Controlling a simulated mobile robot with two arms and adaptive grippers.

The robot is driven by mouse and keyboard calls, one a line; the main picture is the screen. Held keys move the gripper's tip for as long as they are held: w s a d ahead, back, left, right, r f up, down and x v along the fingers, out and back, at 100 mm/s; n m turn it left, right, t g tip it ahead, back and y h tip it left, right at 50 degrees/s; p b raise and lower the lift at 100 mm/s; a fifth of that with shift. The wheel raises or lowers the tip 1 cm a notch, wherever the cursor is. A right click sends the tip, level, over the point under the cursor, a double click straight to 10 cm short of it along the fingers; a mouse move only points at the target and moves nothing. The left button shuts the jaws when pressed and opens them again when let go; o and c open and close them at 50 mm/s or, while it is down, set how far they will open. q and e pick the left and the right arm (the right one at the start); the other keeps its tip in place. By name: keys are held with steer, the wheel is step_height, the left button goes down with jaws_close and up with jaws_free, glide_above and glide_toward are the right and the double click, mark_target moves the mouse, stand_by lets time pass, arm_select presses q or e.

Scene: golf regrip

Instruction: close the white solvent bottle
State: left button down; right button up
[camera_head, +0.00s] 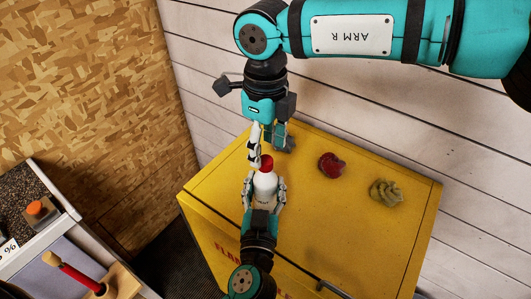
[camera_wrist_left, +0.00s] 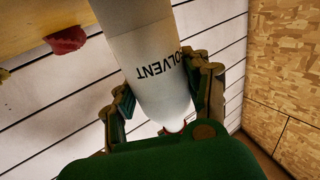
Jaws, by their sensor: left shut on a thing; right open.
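The white solvent bottle (camera_head: 265,184) stands upright above the yellow cabinet top, with a red cap (camera_head: 267,162) at its top end. My left gripper (camera_head: 265,196) is shut around the bottle's body from the near side. The left wrist view shows the bottle (camera_wrist_left: 150,65) upside down between the fingers, its SOLVENT lettering facing the camera. Only a trace of red shows at its top there, mostly hidden by the gripper. My right gripper (camera_head: 269,146) is open just above the cap, one finger beside it on the left. I cannot tell if they touch or how tightly the cap sits.
The yellow cabinet (camera_head: 335,225) bears a crumpled red cloth (camera_head: 331,165) and a crumpled yellowish cloth (camera_head: 385,192) right of the bottle. A white plank wall (camera_head: 480,175) stands behind.

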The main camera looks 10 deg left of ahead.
step_height(320, 180, up, 9)
steer(key=shift+f, duration=0.1)
arm_select(q)
steer(key=c, duration=0.5)
jaws_free()
steer(key=shift+s, duration=0.1)
steer(key=s, duration=0.4)
steer(key=s+d, duration=0.1)
steer(key=s, duration=0.6)
steer(key=shift+s+d, duration=0.25)
steer(key=shift+s, duration=0.15)
